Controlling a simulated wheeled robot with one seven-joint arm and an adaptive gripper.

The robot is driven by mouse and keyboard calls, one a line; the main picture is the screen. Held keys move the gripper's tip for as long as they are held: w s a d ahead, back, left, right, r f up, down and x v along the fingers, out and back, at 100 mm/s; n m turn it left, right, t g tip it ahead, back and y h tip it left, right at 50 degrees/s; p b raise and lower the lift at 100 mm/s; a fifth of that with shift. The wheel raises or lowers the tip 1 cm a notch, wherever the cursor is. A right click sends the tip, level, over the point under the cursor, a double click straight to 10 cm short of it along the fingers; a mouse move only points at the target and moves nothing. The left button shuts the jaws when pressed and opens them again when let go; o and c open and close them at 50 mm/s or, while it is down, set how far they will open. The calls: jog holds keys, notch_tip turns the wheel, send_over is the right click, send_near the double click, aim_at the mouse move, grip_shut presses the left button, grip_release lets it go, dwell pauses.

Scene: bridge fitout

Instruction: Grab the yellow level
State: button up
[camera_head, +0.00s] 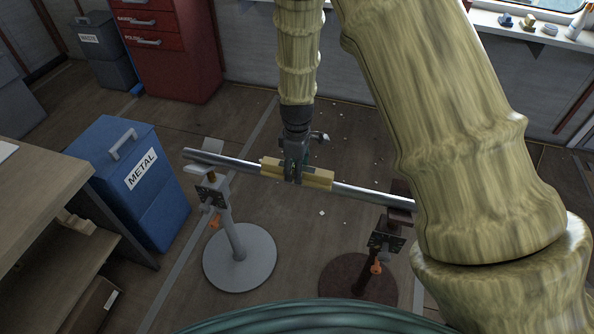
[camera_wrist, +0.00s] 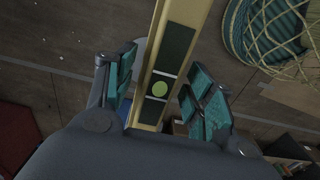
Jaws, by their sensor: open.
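The yellow level (camera_head: 316,178) lies along a metal rail (camera_head: 362,193) held between two round-based stands. It also shows in the wrist view (camera_wrist: 186,14), with dark panels and a round green vial on its face. My gripper (camera_head: 293,178) is directly over the level's middle, pointing down. In the wrist view my gripper (camera_wrist: 160,95) is open, with a teal-padded finger on each side of the level. I cannot tell whether the pads touch it. The fingers hide part of the level in the head view.
A grey stand (camera_head: 239,255) and a brown stand (camera_head: 360,280) hold the rail above the floor. A blue METAL bin (camera_head: 165,205) and a wooden bench (camera_head: 35,195) are at the left. A red cabinet (camera_head: 185,70) stands behind. Small pale scraps lie on the floor.

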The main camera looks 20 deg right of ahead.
grip_shut()
jog(key=shift+r, duration=0.1)
dwell(0.3)
